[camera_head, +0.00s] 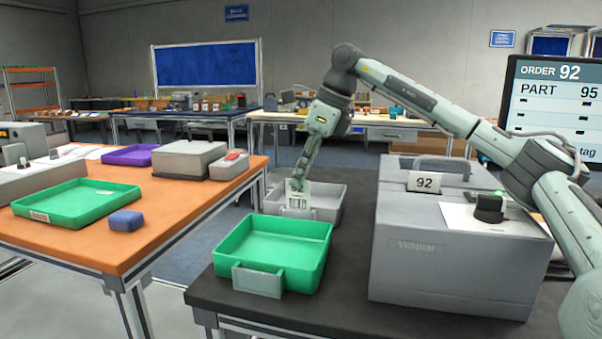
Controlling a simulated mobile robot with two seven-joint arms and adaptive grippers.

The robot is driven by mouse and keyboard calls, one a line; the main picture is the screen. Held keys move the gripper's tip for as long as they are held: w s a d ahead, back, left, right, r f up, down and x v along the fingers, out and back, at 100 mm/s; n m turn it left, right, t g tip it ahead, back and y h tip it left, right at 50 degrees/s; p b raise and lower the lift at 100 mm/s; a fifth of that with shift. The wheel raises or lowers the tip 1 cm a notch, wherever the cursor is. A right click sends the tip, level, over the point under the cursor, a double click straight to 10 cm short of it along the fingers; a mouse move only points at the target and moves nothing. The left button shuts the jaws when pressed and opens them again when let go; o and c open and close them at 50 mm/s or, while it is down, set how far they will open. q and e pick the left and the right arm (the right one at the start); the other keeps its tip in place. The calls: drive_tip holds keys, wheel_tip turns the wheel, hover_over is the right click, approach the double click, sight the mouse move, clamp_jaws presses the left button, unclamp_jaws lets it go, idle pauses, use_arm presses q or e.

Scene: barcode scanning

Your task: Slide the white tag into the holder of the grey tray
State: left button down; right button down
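The white tag (297,196), with a dark printed code, is upright at the front of the grey tray (337,205). My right gripper (298,182) reaches down from above and appears shut on the tag's upper part. The tag's lower edge is close to the tray's front holder (300,213). I cannot tell whether it is inside the holder or just in front of it. The grey tray sits on the dark table behind the green tray. My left gripper is not in view.
A green tray (272,252) with a front holder (258,281) stands nearest on the dark table (340,312). A grey machine (447,262) with a "92" slip (424,183) is to the right. A screen (555,110) shows order 92, part 95. An orange table (165,205) is left.

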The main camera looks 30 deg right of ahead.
drive_tip(key=shift+f, duration=0.25)
drive_tip(key=c, duration=1.6)
unclamp_jaws()
drive_tip(key=shift+c, duration=0.2)
drive_tip(key=v, duration=0.8)
